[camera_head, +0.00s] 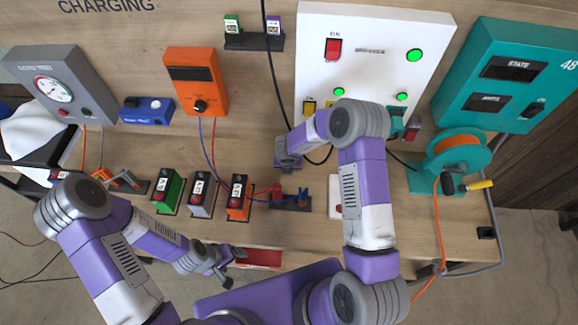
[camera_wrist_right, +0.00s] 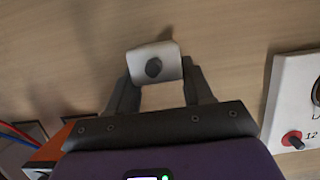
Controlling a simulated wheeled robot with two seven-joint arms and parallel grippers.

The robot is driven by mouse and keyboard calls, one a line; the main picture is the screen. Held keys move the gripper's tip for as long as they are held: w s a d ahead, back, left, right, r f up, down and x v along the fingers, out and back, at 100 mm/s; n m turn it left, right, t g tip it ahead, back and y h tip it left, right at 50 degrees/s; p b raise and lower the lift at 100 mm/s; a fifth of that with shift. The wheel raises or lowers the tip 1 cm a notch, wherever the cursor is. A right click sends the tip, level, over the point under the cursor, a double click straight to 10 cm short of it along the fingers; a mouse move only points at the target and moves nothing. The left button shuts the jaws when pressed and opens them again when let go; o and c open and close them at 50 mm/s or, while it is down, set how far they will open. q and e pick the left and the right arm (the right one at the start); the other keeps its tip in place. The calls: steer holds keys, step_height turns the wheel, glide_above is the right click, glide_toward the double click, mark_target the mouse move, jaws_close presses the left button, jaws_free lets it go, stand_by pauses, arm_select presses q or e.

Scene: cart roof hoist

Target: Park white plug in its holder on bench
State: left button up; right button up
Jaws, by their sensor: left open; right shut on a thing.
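The white plug (camera_wrist_right: 145,58) shows in the right wrist view, with a dark round spot on its near face. My right gripper (camera_wrist_right: 155,85) is shut on it, one finger on each side, above the wooden bench (camera_wrist_right: 220,40). In the head view my right gripper (camera_head: 287,165) is over the middle of the bench; its fingers and the plug are mostly hidden there. A black cable (camera_head: 268,60) hangs down close to this gripper. My left gripper (camera_head: 231,269) is open and empty near the bench's front edge. I cannot make out the plug's holder.
Green (camera_head: 168,192), grey (camera_head: 202,195) and orange (camera_head: 238,198) modules stand along the front, beside a black rack (camera_head: 291,203) with red and blue clips. A white panel (camera_head: 380,30) stands behind. A teal cable reel (camera_head: 460,150) is at right.

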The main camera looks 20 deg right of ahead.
steer(key=o, duration=1.4)
steer(key=p+v, duration=0.1)
steer(key=v, duration=1.1)
steer(key=shift+a, duration=0.1)
